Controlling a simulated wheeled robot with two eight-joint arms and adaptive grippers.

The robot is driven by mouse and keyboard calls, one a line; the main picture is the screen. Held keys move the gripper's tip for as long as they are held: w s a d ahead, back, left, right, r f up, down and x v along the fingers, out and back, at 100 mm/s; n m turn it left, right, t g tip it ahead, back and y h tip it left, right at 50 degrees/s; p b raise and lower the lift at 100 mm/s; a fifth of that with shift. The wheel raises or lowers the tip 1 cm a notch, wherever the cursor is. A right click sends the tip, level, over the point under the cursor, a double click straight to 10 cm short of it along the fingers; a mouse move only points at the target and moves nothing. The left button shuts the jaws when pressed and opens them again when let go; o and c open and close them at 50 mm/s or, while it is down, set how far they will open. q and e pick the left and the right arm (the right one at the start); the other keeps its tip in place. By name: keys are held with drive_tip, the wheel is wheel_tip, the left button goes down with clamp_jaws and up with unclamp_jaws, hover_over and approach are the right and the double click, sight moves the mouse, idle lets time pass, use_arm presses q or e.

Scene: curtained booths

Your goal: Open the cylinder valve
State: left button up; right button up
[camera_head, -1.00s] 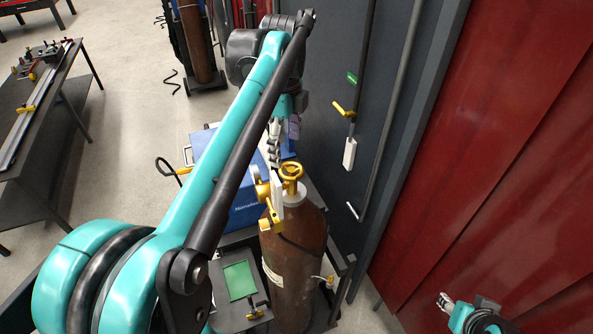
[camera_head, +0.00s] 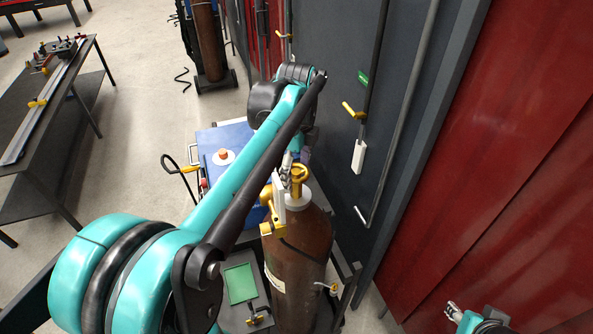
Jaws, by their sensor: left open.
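A brown gas cylinder (camera_head: 298,262) stands upright on a cart. Its yellow valve handwheel (camera_head: 299,172) sits on top, with a yellow regulator (camera_head: 270,205) on its left side. My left arm reaches across from the lower left. My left gripper (camera_head: 289,163) points down at the handwheel's upper left edge and is open. It overlaps the wheel in the picture; I cannot tell if they touch. My arm and the wheel hide part of the fingers. The tip of my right gripper (camera_head: 453,309) shows small at the bottom right, away from the cylinder; its jaws are unclear.
A blue welding machine (camera_head: 229,138) stands behind the cylinder. A dark wall with pipes and a yellow lever (camera_head: 352,111) rises close on the right, beside a red curtain (camera_head: 490,150). A dark table (camera_head: 75,115) stands at the left, with open floor between.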

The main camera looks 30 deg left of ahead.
use_arm(q)
drive_tip(key=shift+s, duration=0.2)
drive_tip(key=shift+w, duration=0.1)
drive_tip(key=c, duration=1.2)
drive_tip(key=shift+o, duration=0.2)
drive_tip(key=shift+n, duration=0.4)
drive_tip(key=n, duration=0.4)
drive_tip(key=shift+n, duration=0.4)
drive_tip(key=n, duration=1)
drive_tip(key=shift+n, duration=0.4)
drive_tip(key=n, duration=0.5)
drive_tip(key=shift+n, duration=0.3)
